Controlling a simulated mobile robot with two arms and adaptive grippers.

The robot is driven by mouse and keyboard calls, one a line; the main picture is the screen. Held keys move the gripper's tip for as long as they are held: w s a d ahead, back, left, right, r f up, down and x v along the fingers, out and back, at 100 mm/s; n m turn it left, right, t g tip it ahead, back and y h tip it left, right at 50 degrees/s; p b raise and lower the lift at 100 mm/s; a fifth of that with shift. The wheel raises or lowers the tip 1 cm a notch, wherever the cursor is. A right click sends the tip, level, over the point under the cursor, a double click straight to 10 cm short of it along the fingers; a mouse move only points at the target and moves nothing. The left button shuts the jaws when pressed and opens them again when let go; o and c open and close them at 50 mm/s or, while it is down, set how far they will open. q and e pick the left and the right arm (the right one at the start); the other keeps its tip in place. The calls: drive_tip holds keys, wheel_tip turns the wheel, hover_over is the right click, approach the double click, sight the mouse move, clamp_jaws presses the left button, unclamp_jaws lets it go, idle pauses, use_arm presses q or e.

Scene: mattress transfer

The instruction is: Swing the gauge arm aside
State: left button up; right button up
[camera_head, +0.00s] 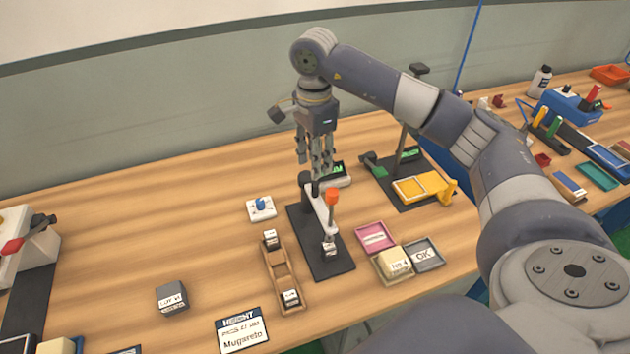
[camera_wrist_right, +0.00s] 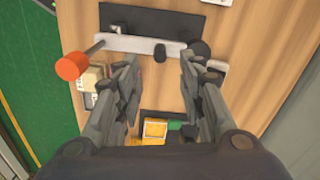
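The gauge arm (camera_head: 319,208) is a white bar with an orange knob (camera_head: 331,196), mounted on a black base plate (camera_head: 309,250). In the right wrist view, the gauge arm (camera_wrist_right: 135,44) runs across the picture beyond the fingertips, with the orange knob (camera_wrist_right: 70,66) at its left end. A small block (camera_head: 328,248) sits on the plate below the knob end. My right gripper (camera_head: 314,162) points down above the arm's far end. In the wrist view, my right gripper (camera_wrist_right: 160,64) is open, with its fingers apart and nothing held. My left gripper is not in view.
A wooden tray (camera_head: 279,266) with small blocks lies left of the plate. Pink (camera_head: 375,236) and grey (camera_head: 424,254) trays and a cream block (camera_head: 394,263) are to the right. A yellow device (camera_head: 420,187) stands behind them.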

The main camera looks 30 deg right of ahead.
sight(315, 184)
wheel_tip(315, 184, down, 7)
drive_tip(key=shift+f+p, duration=0.1)
drive_tip(key=shift+p, duration=0.85)
drive_tip(key=shift+f, duration=0.55)
clamp_jaws()
